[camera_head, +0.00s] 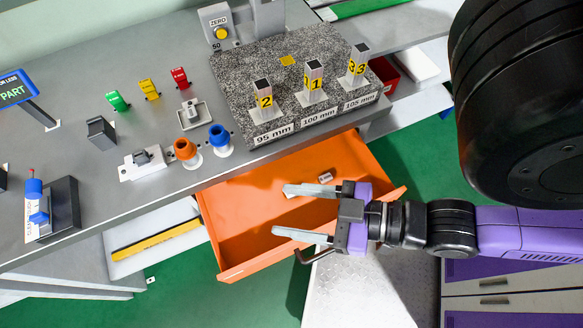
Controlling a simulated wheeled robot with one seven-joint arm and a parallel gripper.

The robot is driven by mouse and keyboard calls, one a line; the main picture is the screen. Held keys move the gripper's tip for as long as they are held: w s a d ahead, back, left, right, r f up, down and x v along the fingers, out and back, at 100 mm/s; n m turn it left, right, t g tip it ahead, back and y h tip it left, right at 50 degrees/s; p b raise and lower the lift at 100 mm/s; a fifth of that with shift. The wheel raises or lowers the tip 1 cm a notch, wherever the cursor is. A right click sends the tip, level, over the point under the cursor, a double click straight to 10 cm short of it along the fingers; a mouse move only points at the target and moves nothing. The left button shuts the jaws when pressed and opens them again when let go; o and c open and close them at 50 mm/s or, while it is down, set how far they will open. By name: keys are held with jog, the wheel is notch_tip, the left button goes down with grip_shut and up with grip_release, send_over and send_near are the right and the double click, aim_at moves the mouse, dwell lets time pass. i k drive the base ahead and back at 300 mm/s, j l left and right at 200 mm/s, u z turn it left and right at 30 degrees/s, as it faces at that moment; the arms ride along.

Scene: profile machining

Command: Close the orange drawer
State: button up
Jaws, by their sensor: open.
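The orange drawer (240,262) is pulled out from under the grey workbench, and its inside shows from above. A small light metal piece (325,178) lies inside it towards the back. A dark bar handle (306,258) shows at the drawer's front edge, partly hidden by my gripper. My gripper (290,211) is open, with its two grey fingers pointing left over the drawer. Nothing shows between the fingers. I cannot tell how high above the drawer they are. My purple and black arm comes in from the right and hides part of the drawer's front.
The grey workbench (110,190) carries a granite block (236,82) with numbered metal profiles, orange and blue holders (187,150), and coloured clips. A purple-fronted cabinet (510,300) stands at lower right. Green floor (180,295) is clear at lower left.

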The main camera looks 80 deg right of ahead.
aim_at(239, 213)
jog(key=k+j+z, duration=0.1)
jog(key=k+z, duration=0.15)
jog(key=k, duration=1.1)
jog(key=l+u, duration=0.15)
jog(key=u, duration=0.7)
